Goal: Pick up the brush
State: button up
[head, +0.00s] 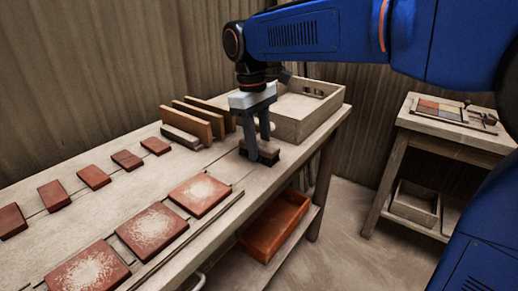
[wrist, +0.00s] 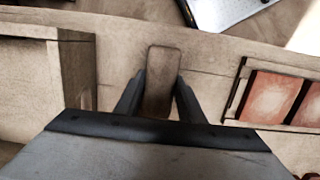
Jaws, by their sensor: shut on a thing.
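The brush (head: 266,153) is a small brown block near the front edge of the workbench, just in front of the wooden box. My gripper (head: 258,150) points down over it, with its fingers on the two sides. In the wrist view the brush (wrist: 162,82) shows as a brown rounded oblong between the fingertips of my gripper (wrist: 160,92). The gripper is shut on the brush. The brush is at or very near the bench top; I cannot tell whether it touches it. Its underside is hidden.
The wooden box (head: 300,127) stands right behind the gripper. Upright boards (head: 200,120) stand to its left. Large dusted red tiles (head: 200,194) lie in a row along the front, with smaller tiles (head: 94,177) behind. An orange tray (head: 275,225) is below. A side table (head: 455,145) stands right.

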aim_at(259, 143)
notch_tip(259, 143, up, 10)
dwell(0.6)
jog(key=o, duration=0.5)
jog(key=c, duration=0.3)
